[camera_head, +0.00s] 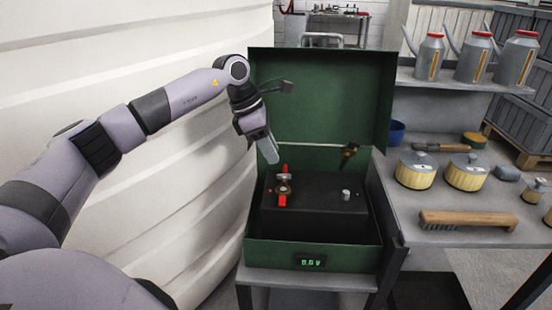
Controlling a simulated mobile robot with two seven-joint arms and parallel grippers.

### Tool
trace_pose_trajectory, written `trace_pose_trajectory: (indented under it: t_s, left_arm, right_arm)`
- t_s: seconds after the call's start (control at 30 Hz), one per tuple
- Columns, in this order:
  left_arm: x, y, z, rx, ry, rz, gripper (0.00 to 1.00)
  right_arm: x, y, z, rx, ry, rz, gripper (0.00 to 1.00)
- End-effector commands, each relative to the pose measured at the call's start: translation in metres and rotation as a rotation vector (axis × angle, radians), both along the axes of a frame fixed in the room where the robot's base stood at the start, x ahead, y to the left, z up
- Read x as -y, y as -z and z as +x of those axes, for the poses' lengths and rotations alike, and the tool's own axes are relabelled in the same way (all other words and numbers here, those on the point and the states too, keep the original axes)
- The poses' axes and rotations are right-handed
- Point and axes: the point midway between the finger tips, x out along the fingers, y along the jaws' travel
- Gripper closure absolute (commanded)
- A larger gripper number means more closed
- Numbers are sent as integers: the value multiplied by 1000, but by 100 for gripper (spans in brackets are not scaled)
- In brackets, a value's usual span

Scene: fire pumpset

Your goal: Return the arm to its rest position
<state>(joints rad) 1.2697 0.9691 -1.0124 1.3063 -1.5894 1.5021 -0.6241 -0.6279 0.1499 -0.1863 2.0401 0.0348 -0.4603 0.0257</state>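My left arm (190,97) reaches in from the left and bends down at its wrist. My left gripper (268,154) points down in front of the raised lid of a green metal box (315,256), above its left side. Its pale fingertips are apart from the red-handled fitting (283,188) below. I see nothing held, but the side-on fingers do not show whether they are open or shut. My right gripper is not in view.
A large white ribbed tank (130,35) stands close behind my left arm. At right, a grey bench (470,237) carries a wooden brush (468,220) and tins.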

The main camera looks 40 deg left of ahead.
Motion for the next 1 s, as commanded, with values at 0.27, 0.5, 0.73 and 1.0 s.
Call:
trace_pose_trajectory:
  t_s: [0.27, 0.5, 0.73, 1.0]
  left_arm:
    - [-3, -9, -3, -1, 0, 0, 67]
    - [-3, -9, -3, -1, 0, 0, 67]
    - [2, -6, -2, -1, 5, -13, 67]
    - [105, 37, -7, -19, 45, -327, 67]
  right_arm:
    - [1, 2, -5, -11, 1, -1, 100]
    - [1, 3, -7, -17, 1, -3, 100]
    - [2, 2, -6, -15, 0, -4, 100]
    - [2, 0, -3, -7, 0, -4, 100]
